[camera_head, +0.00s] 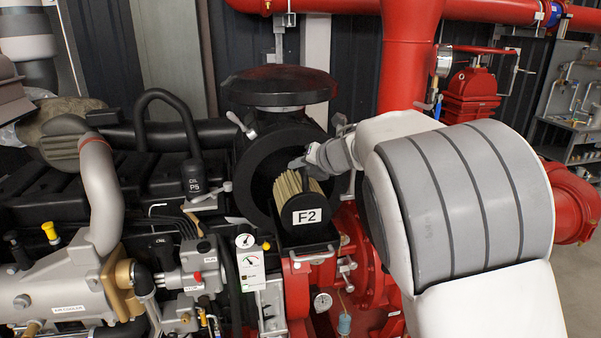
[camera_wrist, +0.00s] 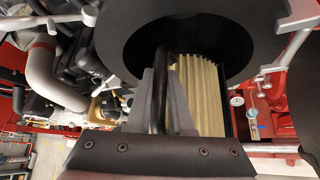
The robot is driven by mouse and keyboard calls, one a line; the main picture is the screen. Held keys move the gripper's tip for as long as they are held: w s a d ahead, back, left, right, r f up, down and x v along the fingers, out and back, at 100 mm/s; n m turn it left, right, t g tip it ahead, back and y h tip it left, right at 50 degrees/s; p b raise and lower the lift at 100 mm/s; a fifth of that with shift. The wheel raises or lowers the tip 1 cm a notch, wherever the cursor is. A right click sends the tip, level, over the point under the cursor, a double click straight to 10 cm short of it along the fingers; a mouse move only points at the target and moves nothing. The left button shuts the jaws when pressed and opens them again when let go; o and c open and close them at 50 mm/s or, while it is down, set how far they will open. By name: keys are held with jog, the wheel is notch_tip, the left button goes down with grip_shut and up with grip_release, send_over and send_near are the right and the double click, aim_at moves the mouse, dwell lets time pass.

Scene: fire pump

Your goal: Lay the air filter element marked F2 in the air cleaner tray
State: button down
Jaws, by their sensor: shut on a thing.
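The air filter element marked F2 (camera_head: 304,210) has tan pleats and a black end cap with a white F2 label. In the head view it lies on its side at the mouth of the round black air cleaner housing (camera_head: 262,150), over the black tray (camera_head: 312,246). The tray's floor is hidden, so I cannot tell whether the element touches it. My gripper (camera_head: 300,166) is at the top of the element. In the wrist view the fingers (camera_wrist: 165,95) stand against the tan pleats (camera_wrist: 200,95) and are shut on the element. The far fingertip contact is hidden.
A black round cap (camera_head: 278,88) sits above the housing. A curved grey pipe (camera_head: 102,195) and a gauge panel (camera_head: 250,268) stand to the left. Red pump piping (camera_head: 408,60) rises behind and to the right. Free floor shows at the far right.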

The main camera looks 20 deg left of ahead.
jog(key=shift+f, duration=0.2)
jog(key=shift+f, duration=0.2)
jog(key=c, duration=0.8)
grip_release()
jog(key=shift+r, duration=0.25)
jog(key=v, duration=1.2)
jog(key=shift+f, duration=0.1)
